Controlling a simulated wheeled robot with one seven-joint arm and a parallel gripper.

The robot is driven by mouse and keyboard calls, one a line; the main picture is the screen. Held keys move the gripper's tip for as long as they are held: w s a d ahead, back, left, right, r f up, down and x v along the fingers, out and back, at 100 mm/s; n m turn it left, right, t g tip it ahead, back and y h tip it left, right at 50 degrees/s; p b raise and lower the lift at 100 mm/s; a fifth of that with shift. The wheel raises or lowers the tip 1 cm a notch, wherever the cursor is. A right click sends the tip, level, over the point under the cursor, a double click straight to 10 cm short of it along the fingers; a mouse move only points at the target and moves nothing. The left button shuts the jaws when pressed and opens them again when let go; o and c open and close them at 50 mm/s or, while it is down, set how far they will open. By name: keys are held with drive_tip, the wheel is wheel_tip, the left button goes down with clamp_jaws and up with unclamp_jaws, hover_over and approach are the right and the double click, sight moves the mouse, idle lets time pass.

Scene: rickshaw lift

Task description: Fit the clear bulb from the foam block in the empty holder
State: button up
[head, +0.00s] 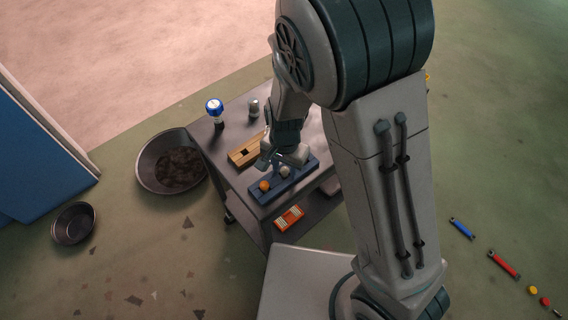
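A long blue block (296,186), which looks like the foam block, lies on a grey cart top. An orange bulb (265,185) and a pale, clear-looking bulb (285,172) sit in it. My gripper (281,160) is low over the block, close behind the pale bulb; I cannot tell whether it touches it. Its fingers are small and partly hidden, so their opening is unclear. A blue-and-white round-topped item (214,107) on a dark base and a small grey upright piece (254,107) stand at the back of the cart. I cannot tell which thing is the empty holder.
A wooden block (240,157) with a dark slot lies behind the blue block. An orange-and-white pack (289,218) is on the cart's lower shelf. A large dark pan (150,178) and a smaller one (74,222) are on the floor. Coloured items lie at right.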

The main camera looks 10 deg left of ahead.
sight(285, 167)
drive_tip(key=c, duration=0.6)
drive_tip(key=shift+r, duration=0.2)
drive_tip(key=shift+r+p, duration=3.2)
drive_tip(key=shift+r, duration=0.15)
